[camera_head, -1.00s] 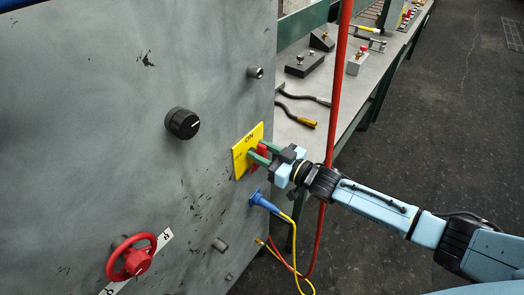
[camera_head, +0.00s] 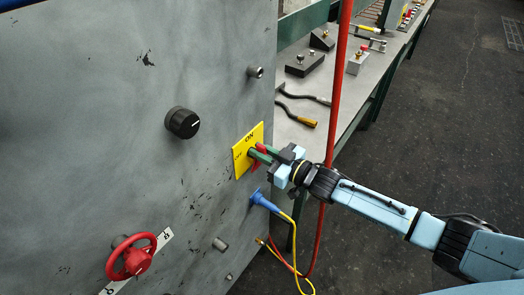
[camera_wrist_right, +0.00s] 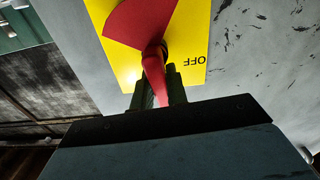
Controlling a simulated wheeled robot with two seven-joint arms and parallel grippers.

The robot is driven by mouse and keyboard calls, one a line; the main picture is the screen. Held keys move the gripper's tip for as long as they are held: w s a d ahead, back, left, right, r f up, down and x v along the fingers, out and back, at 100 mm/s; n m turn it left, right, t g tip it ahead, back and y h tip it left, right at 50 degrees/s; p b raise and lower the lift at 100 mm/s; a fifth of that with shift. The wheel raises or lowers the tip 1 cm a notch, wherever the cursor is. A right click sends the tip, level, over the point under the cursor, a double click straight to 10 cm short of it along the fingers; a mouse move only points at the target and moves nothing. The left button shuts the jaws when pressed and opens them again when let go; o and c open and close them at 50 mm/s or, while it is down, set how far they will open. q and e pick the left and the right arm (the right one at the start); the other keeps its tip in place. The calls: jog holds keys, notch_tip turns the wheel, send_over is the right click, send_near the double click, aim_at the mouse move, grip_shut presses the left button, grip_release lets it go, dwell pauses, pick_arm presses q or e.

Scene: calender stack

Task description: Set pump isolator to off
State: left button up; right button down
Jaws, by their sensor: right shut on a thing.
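The pump isolator is a yellow plate (camera_head: 241,158) marked ON at its top, with a red handle (camera_head: 262,148), on the grey panel. My right gripper (camera_head: 259,155) comes from the right and its green fingers are shut on the red handle. In the right wrist view the red handle (camera_wrist_right: 143,22) runs down between the two fingers (camera_wrist_right: 158,88). The yellow plate (camera_wrist_right: 193,35) shows the word OFF at its right. The fingers hide part of the handle. My left gripper is not in view.
A black knob (camera_head: 182,123) and a red handwheel (camera_head: 131,257) stick out of the panel. A blue plug (camera_head: 262,201) with a yellow cable sits just below the isolator. A red hose (camera_head: 338,90) hangs behind my right arm. A bench (camera_head: 345,100) stands beyond.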

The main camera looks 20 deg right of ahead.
jog(key=n, duration=0.4)
jog(key=shift+s+a+f, duration=0.15)
jog(key=shift+s+a, duration=0.1)
jog(key=shift+a, duration=0.1)
jog(key=n, duration=0.3)
jog(key=n+b, duration=0.1)
jog(key=shift+s+a+f+n, duration=0.25)
jog(key=shift+a+f+n, duration=0.05)
jog(key=shift+n, duration=0.1)
jog(key=n, duration=0.1)
jog(key=n+b, duration=0.1)
jog(key=n, duration=0.1)
jog(key=shift+s+a+f, duration=0.15)
jog(key=shift+f, duration=0.25)
jog(key=n+b, duration=0.1)
jog(key=n, duration=0.1)
jog(key=n+b, duration=0.1)
jog(key=n, duration=0.2)
jog(key=shift+a+f, duration=0.1)
jog(key=shift+f, duration=0.3)
jog(key=shift+n, duration=0.3)
jog(key=c, duration=1.4)
grip_release()
jog(key=shift+s, duration=0.1)
